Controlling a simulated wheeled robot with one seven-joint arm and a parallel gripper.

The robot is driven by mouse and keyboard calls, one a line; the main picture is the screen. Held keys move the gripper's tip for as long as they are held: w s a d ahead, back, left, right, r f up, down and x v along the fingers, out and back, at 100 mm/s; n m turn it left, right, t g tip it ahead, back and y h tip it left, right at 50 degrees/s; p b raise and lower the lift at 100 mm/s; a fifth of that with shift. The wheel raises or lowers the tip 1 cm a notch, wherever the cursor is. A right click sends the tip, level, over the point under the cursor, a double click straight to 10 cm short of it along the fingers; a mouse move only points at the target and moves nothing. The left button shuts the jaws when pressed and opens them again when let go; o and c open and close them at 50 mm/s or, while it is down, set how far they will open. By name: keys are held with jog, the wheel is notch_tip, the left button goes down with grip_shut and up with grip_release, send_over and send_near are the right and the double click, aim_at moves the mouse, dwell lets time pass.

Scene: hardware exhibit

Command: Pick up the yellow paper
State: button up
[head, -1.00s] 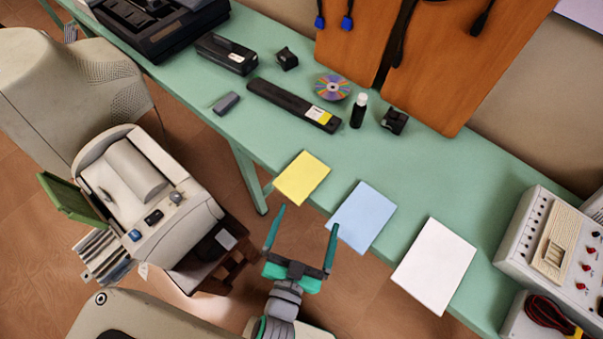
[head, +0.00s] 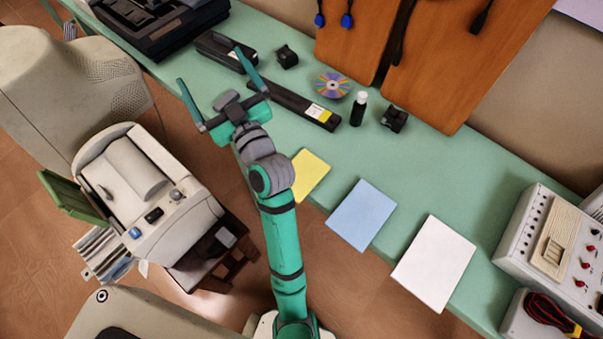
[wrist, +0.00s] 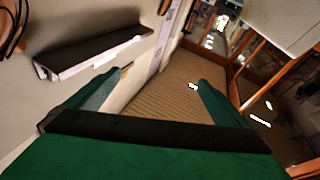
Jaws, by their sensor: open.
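The yellow paper (head: 311,174) lies flat at the front edge of the green table (head: 420,185), left of a light blue paper (head: 362,215). My arm covers its left part in the head view. My gripper (head: 210,72) is open and empty, up and to the left of the yellow paper in the picture, apart from it. In the wrist view my gripper's two fingers (wrist: 150,90) are spread with nothing between them. The yellow paper does not show in the wrist view.
A white paper (head: 434,262) lies right of the blue one. A long black box (head: 300,108), a disc (head: 332,85), a small bottle (head: 358,108) and black blocks stand behind. A white instrument (head: 555,240) is at the right, a beige machine (head: 145,190) at the left.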

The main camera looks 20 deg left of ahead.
jog(key=s+a+r+n+g+y, duration=0.2)
jog(key=a+n+g, duration=0.4)
jog(key=n, duration=0.1)
jog(key=n+g+h, duration=0.7)
jog(key=n+h, duration=0.6)
jog(key=h, duration=0.6)
send_over(302, 174)
notch_tip(302, 174, down, 24)
jog(key=shift+r, duration=0.1)
jog(key=shift+f, duration=3.2)
